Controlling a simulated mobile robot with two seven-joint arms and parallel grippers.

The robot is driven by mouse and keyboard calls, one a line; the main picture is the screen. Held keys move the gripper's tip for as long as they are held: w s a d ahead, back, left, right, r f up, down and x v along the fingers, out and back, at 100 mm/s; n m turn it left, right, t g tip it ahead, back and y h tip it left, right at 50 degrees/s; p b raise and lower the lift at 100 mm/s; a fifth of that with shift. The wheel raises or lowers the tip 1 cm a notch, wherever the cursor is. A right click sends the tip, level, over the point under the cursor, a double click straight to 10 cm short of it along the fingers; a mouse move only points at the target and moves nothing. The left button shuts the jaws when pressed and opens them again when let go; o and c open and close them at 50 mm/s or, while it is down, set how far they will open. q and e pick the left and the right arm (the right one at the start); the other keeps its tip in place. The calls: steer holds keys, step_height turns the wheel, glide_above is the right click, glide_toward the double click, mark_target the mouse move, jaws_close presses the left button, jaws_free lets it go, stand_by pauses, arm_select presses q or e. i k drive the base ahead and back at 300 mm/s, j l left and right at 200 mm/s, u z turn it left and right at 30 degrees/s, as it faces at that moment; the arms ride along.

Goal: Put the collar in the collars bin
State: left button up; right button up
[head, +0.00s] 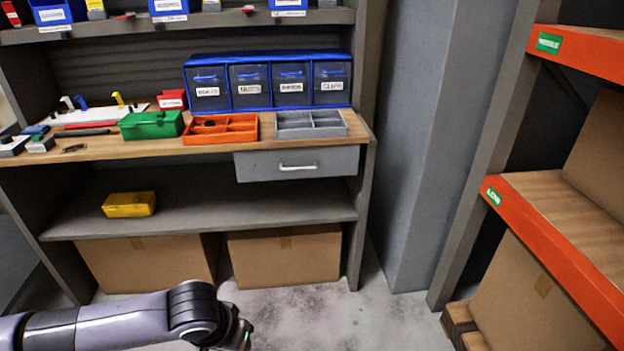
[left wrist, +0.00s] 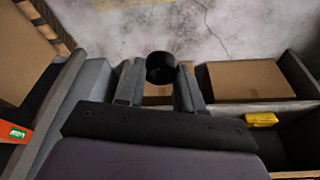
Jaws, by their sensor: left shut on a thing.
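My left gripper (left wrist: 159,82) is shut on a black round collar (left wrist: 160,67), held between its two fingertips in the left wrist view. In the head view my left arm comes in at the lower left and the left gripper (head: 236,334) points down at the bottom edge, over the floor in front of the bench; the collar cannot be made out there. Labelled blue bins (head: 172,8) stand on the top shelf, cut by the frame edge. Their labels are too small to read, so I cannot tell which is the collars bin. My right gripper is not in view.
The bench top (head: 100,149) holds a green box (head: 151,125), an orange divided tray (head: 220,129), a grey divided tray (head: 311,124) and a blue drawer cabinet (head: 268,60). A yellow bin (head: 129,204) sits on the lower shelf. An orange rack (head: 560,225) stands at right.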

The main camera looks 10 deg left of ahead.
mark_target(61, 22)
steer(key=i+j, duration=0.45)
steer(key=j, duration=0.15)
steer(key=i+j, duration=0.1)
steer(key=j, duration=0.25)
steer(key=i+j, duration=0.15)
steer(key=j, duration=0.15)
steer(key=i+j, duration=0.1)
steer(key=j, duration=0.95)
steer(key=i+j+u, duration=0.1)
steer(key=j, duration=0.4)
steer(key=i+j, duration=0.1)
steer(key=j, duration=0.4)
